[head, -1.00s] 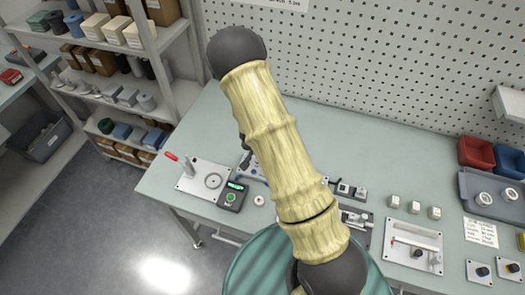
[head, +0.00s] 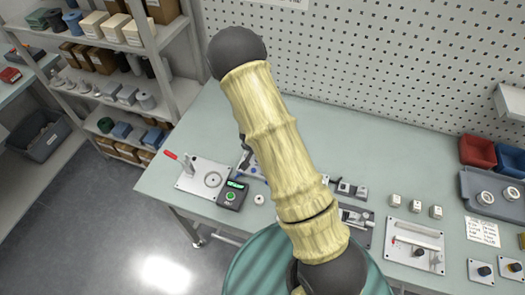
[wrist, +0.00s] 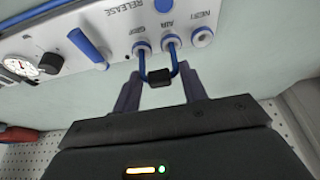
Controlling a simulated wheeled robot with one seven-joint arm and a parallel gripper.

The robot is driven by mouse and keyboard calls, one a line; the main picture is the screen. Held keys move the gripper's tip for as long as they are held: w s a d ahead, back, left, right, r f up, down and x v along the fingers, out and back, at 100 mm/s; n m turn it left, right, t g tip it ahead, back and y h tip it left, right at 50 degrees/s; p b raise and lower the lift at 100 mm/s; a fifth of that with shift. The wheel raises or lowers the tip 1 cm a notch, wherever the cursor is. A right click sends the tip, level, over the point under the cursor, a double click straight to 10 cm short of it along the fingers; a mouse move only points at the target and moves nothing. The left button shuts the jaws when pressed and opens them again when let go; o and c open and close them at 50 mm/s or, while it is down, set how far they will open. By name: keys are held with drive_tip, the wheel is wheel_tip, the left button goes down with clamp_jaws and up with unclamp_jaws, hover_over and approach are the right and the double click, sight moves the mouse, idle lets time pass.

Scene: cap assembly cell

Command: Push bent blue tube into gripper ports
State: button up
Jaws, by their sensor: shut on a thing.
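In the wrist view, my gripper (wrist: 161,88) is shut on the black clip (wrist: 160,78) of the bent blue tube (wrist: 144,64). The tube's two legs point away from the fingers, toward the white port panel (wrist: 125,18). One leg end meets the port (wrist: 141,46) marked GRIP, the other the port (wrist: 172,41) marked AIR. I cannot tell how deep the ends sit.
A blue lever (wrist: 87,46) and a dial gauge (wrist: 50,63) are on the panel, left of the tube. In the head view, a green-lit device (head: 232,194) stands on the bench left of my arm.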

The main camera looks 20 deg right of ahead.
drive_tip(key=shift+f+b, duration=0.3)
drive_tip(key=shift+f, duration=0.1)
idle(0.3)
drive_tip(key=o, duration=1)
drive_tip(key=shift+o, duration=0.2)
drive_tip(key=shift+r, duration=0.1)
drive_tip(key=v, duration=1.7)
drive_tip(key=shift+p, duration=0.45)
drive_tip(key=shift+s+a+r, duration=0.1)
drive_tip(key=shift+s, duration=0.05)
